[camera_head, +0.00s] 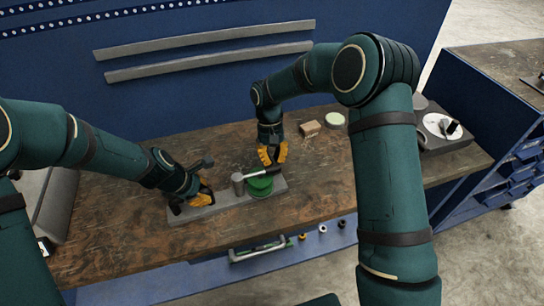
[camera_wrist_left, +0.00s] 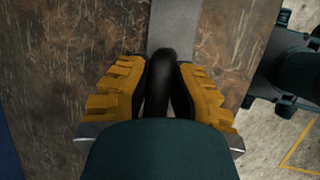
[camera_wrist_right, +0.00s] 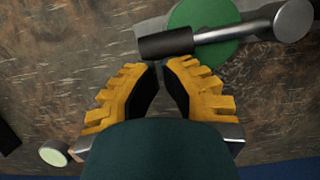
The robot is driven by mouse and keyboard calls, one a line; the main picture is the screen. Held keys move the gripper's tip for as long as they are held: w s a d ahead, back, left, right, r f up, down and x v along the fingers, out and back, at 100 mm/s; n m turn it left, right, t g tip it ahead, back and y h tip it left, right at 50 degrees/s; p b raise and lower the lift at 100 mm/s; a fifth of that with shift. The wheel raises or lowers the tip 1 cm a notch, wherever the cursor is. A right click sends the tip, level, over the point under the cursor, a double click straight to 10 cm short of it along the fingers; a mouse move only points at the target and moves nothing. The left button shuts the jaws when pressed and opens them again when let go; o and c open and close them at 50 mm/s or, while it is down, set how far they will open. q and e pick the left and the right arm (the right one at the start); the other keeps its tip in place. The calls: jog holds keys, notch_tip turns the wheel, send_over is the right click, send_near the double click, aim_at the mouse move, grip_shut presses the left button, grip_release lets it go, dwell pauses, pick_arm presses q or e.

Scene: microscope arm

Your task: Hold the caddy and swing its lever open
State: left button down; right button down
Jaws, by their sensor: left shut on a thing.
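The caddy is a long grey base bar (camera_head: 222,208) on the wooden bench, with a green disc (camera_head: 261,188) near its right end. A grey post (camera_head: 238,182) carries the lever, whose rod crosses above the disc to a black grip (camera_head: 274,171). My left gripper (camera_head: 203,196) is shut on the caddy's black handle (camera_wrist_left: 168,82) near the bar's left end. My right gripper (camera_head: 273,157) is partly open and empty, with a narrow gap between its fingertips. In the right wrist view the black lever grip (camera_wrist_right: 166,43) lies just beyond these fingertips, with no clear contact.
A brown block (camera_head: 310,128) and a pale green-topped round thing (camera_head: 334,119) sit behind my right gripper. A dark station with a white disc (camera_head: 440,126) stands at the bench's right. A blue panel (camera_head: 200,40) rises behind.

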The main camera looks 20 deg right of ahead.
jog(key=shift+s+d+m, duration=0.1)
jog(key=shift+s+m, duration=0.3)
jog(key=shift+s+d+m+y, duration=0.1)
jog(key=shift+s+m+y, duration=0.2)
jog(key=shift+s+m, duration=0.35)
jog(key=s+a+m+t+y, duration=0.1)
jog(key=s+a+m+y, duration=0.1)
jog(key=s+m, duration=0.6)
jog(key=shift+s+a+m, duration=0.2)
jog(key=shift+s+m, duration=0.05)
jog(key=shift+m, duration=0.1)
jog(key=shift+s+a+m+t, duration=0.35)
jog(key=shift+s+m+t, duration=0.1)
jog(key=shift+m, duration=0.15)
dwell(0.7)
jog(key=shift+w, duration=0.1)
